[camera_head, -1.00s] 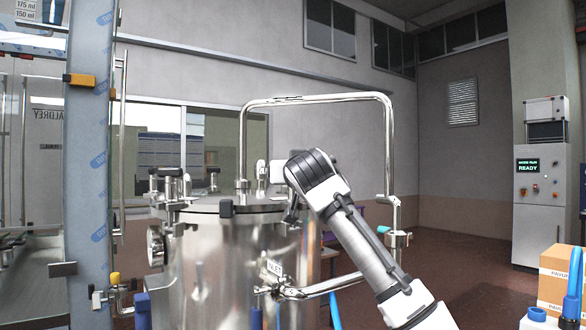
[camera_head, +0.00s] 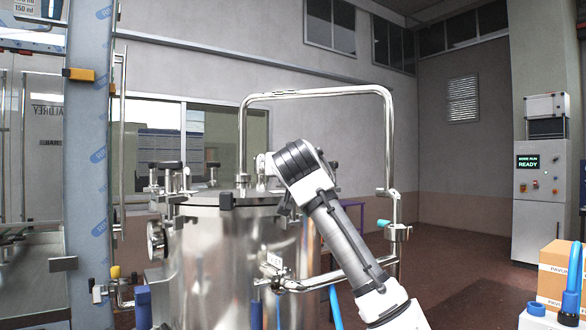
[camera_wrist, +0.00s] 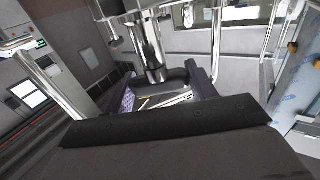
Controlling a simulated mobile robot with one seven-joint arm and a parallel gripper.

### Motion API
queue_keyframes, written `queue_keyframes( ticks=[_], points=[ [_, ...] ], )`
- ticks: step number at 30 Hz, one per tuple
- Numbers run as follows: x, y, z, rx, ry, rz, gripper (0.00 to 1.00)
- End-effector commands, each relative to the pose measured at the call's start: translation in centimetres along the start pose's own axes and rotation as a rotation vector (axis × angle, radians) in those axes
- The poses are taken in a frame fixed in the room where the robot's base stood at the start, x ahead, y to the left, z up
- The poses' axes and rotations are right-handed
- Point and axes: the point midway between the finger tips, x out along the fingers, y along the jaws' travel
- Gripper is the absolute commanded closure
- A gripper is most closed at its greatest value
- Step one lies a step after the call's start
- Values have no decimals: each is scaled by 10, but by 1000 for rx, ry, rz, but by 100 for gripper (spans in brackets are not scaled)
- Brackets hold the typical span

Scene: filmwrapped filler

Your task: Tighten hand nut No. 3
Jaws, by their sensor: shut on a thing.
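The steel tank (camera_head: 215,255) stands in the middle of the head view, with a round lid (camera_head: 205,209) on top. In the wrist view, the dark jaws of my gripper (camera_wrist: 177,76) are shut at a shiny steel post of the lid fittings (camera_wrist: 152,52).
A bent steel pipe (camera_head: 320,92) arches over the lid and comes down at the right, close to my arm. A blue-grey frame post (camera_head: 88,160) stands at the left. A cardboard box (camera_head: 556,272) and a blue-capped container (camera_head: 537,316) are at the right.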

Motion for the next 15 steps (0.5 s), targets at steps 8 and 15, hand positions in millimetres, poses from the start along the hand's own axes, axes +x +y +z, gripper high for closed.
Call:
queue_keyframes(
  ticks=[8, 15],
  points=[
    [0, -3, 1, 2, -2, 210, 66],
    [1, -3, -1, 0, -4, 440, 66]
  ],
)
